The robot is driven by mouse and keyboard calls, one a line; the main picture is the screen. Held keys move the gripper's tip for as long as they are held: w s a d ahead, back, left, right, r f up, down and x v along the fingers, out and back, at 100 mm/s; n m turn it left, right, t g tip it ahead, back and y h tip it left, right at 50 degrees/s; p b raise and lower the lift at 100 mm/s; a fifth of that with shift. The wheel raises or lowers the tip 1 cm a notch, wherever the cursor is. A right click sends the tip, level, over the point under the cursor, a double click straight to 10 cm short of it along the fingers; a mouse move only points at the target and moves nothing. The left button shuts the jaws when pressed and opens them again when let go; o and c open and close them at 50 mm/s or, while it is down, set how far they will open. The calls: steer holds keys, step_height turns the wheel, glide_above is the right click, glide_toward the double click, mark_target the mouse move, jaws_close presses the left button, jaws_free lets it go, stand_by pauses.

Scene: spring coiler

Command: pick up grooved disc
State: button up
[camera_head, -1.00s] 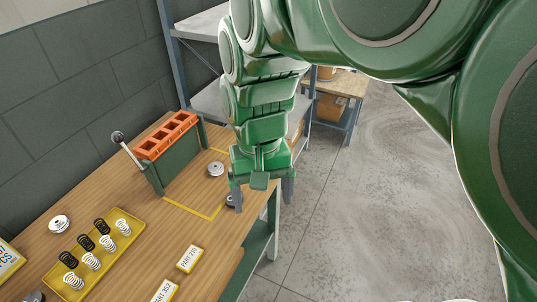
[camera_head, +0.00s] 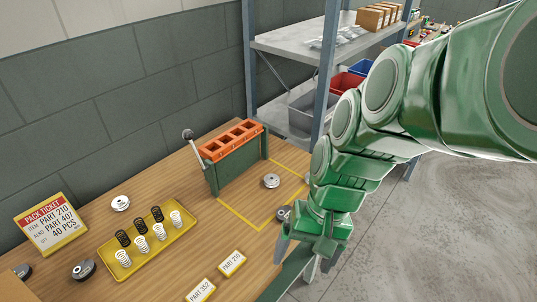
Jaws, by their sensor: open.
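Several small metal discs lie on the wooden bench; I cannot tell for sure which one is grooved. One disc (camera_head: 283,213) lies close beside my gripper (camera_head: 300,258), partly hidden behind it. A silver disc (camera_head: 271,181) lies inside the yellow taped outline. A pale disc (camera_head: 120,203) lies behind the spring tray, and a darker disc (camera_head: 84,269) lies at the front left. My gripper is open, pointing down at the bench's right edge, with nothing visible between its fingers.
A green coiler with an orange top (camera_head: 236,140) and a lever stands at the back. A yellow tray (camera_head: 150,258) holds black and white springs. A pack ticket (camera_head: 52,222) stands left; part labels (camera_head: 232,263) lie in front. Shelving (camera_head: 300,45) stands behind.

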steer(key=w+a+f+m+y, duration=0.2)
steer(key=w+a+m+y, duration=0.3)
steer(key=w, duration=0.4)
steer(key=m+t+y, duration=0.3)
steer(key=m+t, duration=0.6)
steer(key=m, duration=0.9)
glide_toward(274, 179)
steer(key=shift+x, duration=0.75)
steer(key=shift+t, duration=0.3)
steer(key=shift+x, duration=3.85)
steer(key=shift+s+f, duration=0.1)
steer(key=shift+f, duration=0.05)
steer(key=c, duration=1.4)
